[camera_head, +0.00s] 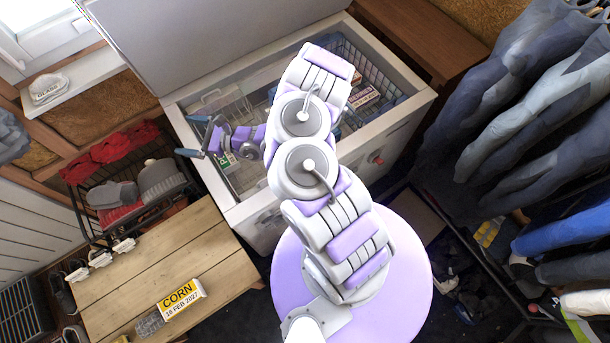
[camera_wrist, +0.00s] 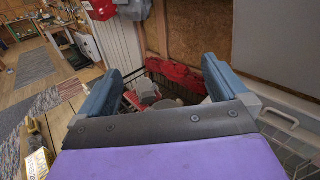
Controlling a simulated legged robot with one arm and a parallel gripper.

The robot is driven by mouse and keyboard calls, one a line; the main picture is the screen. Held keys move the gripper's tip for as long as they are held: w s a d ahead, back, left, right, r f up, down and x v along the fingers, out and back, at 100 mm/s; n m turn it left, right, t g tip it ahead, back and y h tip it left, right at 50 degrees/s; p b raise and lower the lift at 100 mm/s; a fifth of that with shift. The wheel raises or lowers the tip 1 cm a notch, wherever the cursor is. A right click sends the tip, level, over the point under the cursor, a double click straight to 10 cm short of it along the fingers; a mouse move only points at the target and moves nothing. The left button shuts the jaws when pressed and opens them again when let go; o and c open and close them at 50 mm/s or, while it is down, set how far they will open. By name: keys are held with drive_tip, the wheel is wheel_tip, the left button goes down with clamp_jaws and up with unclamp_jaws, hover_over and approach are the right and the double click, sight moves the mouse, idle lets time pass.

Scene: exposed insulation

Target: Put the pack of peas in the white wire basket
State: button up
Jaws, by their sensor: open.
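My gripper (camera_head: 196,138) is above the left part of the open chest freezer (camera_head: 247,212), its fingers pointing left. In the wrist view my gripper (camera_wrist: 158,80) is open, with nothing visible between its blue fingers. A white wire basket (camera_head: 218,101) sits inside the freezer at the back left, behind my gripper; white wire also shows at the lower right of the wrist view (camera_wrist: 285,143). A small pack with green on it (camera_head: 228,162) lies low in the freezer near my gripper; I cannot tell whether it is the peas. My arm hides the freezer's middle.
A dark wire basket (camera_head: 343,58) with boxes (camera_head: 362,96) fills the freezer's right part. A CORN box (camera_head: 181,298) lies on the wooden table (camera_head: 165,258). A rack of caps (camera_head: 133,188) stands left. Clothes (camera_head: 520,95) hang right. The freezer lid (camera_head: 205,35) is raised.

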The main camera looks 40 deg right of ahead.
drive_tip(key=s+a+r+n+g+y, duration=0.3)
drive_tip(key=s+a+r+n+g, duration=0.15)
drive_tip(key=r, duration=0.45)
drive_tip(key=s+a+r+n+g+y, duration=0.3)
drive_tip(key=a+r+n, duration=0.2)
drive_tip(key=r, duration=0.4)
drive_tip(key=s+a+r+n+g+h, duration=0.1)
drive_tip(key=s+r+n+g, duration=0.35)
drive_tip(key=s, duration=0.25)
drive_tip(key=s+a+r+n+g+h, duration=0.1)
drive_tip(key=s+r+n+g+h, duration=0.15)
drive_tip(key=s+n+g, duration=0.45)
drive_tip(key=s+d+n+h, duration=0.4)
drive_tip(key=s+d+h, duration=0.3)
drive_tip(key=s, duration=0.5)
drive_tip(key=s+d+t+h, duration=0.2)
drive_tip(key=s+d+h, duration=0.1)
drive_tip(key=d, duration=0.6)
drive_tip(key=s+d+t+h, duration=0.2)
drive_tip(key=d+h, duration=0.3)
drive_tip(key=d, duration=0.4)
drive_tip(key=shift+s+n+t, duration=0.4)
drive_tip(key=shift+s, duration=0.15)
